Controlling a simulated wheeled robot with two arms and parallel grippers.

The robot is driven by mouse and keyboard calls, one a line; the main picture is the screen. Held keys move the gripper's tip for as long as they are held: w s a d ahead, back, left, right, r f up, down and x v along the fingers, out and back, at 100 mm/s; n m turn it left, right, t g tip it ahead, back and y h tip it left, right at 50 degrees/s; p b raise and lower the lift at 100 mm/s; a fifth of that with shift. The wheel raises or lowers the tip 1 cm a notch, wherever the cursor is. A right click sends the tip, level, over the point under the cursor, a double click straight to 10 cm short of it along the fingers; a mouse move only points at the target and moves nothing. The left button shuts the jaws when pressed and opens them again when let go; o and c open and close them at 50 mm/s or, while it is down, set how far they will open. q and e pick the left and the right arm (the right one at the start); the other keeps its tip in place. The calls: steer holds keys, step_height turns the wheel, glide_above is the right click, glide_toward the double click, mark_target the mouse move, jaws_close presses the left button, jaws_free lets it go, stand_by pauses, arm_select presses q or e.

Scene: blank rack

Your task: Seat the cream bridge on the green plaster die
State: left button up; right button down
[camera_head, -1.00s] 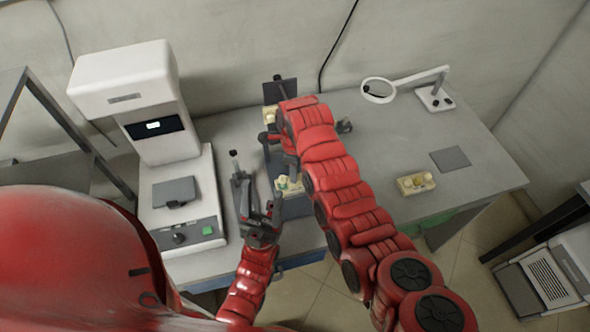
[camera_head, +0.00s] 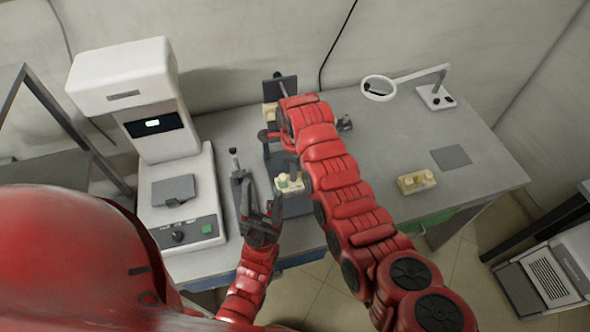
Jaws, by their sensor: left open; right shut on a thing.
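A small model block (camera_head: 289,183) with cream teeth and a green patch, which looks like the green plaster die, sits on a dark stand below the middle of the view. My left gripper (camera_head: 257,190) is open just left of this block, its dark fingers pointing away from me. My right arm reaches over the bench from the lower right. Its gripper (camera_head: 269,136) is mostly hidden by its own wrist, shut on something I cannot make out. A cream block (camera_head: 415,181) with tooth shapes lies at the right. I cannot clearly pick out the cream bridge.
The dark stand's upright plate (camera_head: 280,88), with a cream block (camera_head: 270,112) below it, rises at the back. A white machine (camera_head: 180,190) stands at left. A magnifier lamp (camera_head: 436,97) and a grey pad (camera_head: 451,157) are at right.

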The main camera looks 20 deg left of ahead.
stand_by(0.4)
steer(key=shift+b, duration=0.35)
stand_by(0.4)
steer(key=shift+b, duration=0.3)
steer(key=shift+f+b, duration=0.7)
steer(key=shift+f, duration=0.45)
steer(key=c, duration=0.6)
jaws_free()
